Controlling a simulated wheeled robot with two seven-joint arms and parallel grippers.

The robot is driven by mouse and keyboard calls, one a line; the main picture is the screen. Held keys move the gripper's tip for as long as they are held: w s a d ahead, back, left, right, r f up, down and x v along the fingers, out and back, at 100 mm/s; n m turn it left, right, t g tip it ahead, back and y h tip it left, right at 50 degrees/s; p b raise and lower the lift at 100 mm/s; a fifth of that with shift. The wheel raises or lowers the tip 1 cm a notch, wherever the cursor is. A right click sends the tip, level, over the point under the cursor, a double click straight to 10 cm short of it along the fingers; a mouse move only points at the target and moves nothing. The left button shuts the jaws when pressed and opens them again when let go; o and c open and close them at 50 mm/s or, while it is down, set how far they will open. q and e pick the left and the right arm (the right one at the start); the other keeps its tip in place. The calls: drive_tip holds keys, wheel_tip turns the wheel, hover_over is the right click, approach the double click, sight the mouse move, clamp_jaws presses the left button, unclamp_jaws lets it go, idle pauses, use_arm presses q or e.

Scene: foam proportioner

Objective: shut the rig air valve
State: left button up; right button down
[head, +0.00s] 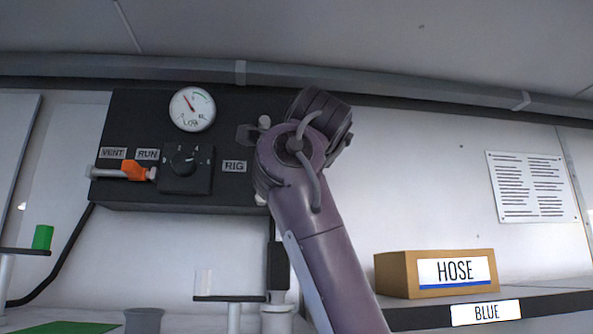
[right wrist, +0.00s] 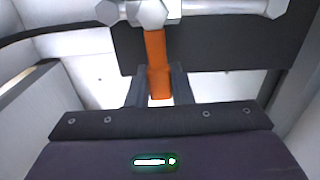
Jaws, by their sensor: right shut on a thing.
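The rig air valve sits on the black panel (head: 230,199) beside the RIG label (head: 235,167). In the head view my right arm hides most of the valve; only bits of its pale fittings (head: 264,122) show. In the right wrist view the valve's orange handle (right wrist: 156,62) hangs down from a silver fitting (right wrist: 147,12) on a silver pipe. My right gripper (right wrist: 158,97) is shut on the handle's free end, with a dark finger on each side. Its fingertips are hidden in the head view. My left gripper is not in view.
A gauge (head: 192,109) reading LOW and a black knob (head: 184,160) are on the panel. Another orange handle (head: 138,171) lies at VENT and RUN. A HOSE box (head: 395,275) stands on the right shelf. Small stands and a grey cup (head: 145,320) are below.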

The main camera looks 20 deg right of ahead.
drive_tip(key=shift+f, duration=0.15)
idle(0.4)
drive_tip(key=c, duration=1.3)
unclamp_jaws()
drive_tip(key=shift+w, duration=0.1)
drive_tip(key=shift+s+a+f+b, duration=0.1)
drive_tip(key=shift+s+f+b, duration=0.05)
drive_tip(key=shift+s+b, duration=0.35)
drive_tip(key=b+v, duration=0.3)
drive_tip(key=v, duration=0.3)
drive_tip(key=shift+s+a+b, duration=0.15)
drive_tip(key=shift+s+b, duration=0.2)
